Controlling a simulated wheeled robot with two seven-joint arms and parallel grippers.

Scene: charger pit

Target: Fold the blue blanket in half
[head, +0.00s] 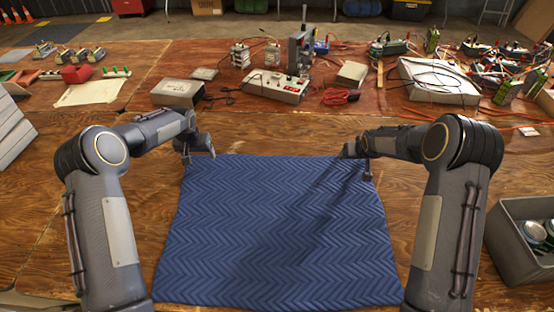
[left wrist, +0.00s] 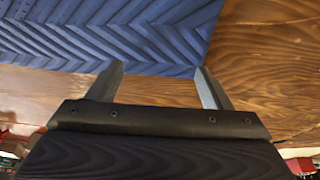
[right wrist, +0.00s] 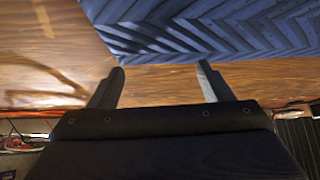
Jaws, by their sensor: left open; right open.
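The blue blanket (head: 275,235) lies spread flat on the wooden table, with a zigzag quilted pattern. My left gripper (head: 199,156) is at its far left corner; in the left wrist view its open fingers (left wrist: 160,85) point toward the blanket edge (left wrist: 130,35), with nothing clearly between them. My right gripper (head: 367,175) is at the far right corner; in the right wrist view its open fingers (right wrist: 162,85) point toward the blanket edge (right wrist: 200,35). I cannot tell whether either gripper touches the cloth.
A grey bin (head: 520,250) with round items stands at the right. Behind the blanket are a grey box (head: 178,93), a power unit (head: 275,87), several chargers and cables. Bare wooden table (head: 145,195) shows left of the blanket.

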